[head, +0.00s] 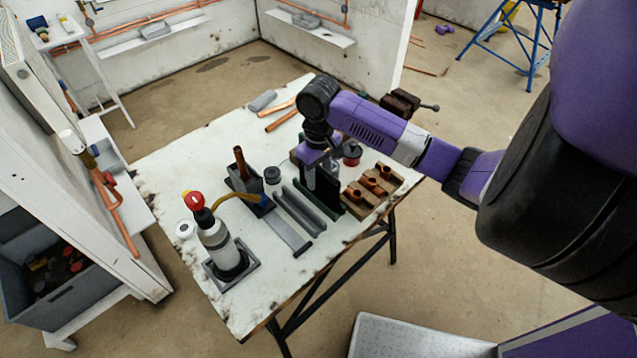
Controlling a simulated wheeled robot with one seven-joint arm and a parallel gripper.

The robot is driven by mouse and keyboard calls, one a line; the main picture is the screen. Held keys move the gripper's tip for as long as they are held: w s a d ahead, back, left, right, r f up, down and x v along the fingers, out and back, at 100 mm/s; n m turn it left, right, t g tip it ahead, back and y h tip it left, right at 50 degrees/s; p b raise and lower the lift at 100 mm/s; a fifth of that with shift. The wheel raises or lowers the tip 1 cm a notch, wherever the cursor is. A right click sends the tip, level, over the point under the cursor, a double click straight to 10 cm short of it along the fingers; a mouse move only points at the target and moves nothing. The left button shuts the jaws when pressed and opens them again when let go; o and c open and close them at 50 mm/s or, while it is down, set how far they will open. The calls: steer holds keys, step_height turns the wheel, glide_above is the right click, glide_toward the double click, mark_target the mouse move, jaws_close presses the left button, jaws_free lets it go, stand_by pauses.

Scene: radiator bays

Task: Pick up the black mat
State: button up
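My gripper (312,165) is over the right part of the white worktable, pointing down. A dark, flat, upright piece (329,202) stands directly below and beside it, and looks like the black mat, though I cannot be sure. My wrist and purple arm hide part of this spot. The fingers are too small and too covered to show whether they are open or shut, or whether they touch the dark piece.
The white worktable (170,165) also holds a red-topped bottle (217,243) on a dark tray, grey bars (298,212), a wooden block (360,206) with copper fittings, copper pipes (281,119) and a vise (401,101). A white partition stands at left. The floor at right is mostly clear.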

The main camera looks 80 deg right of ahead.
jaws_close()
steer(key=shift+r, duration=0.1)
stand_by(0.3)
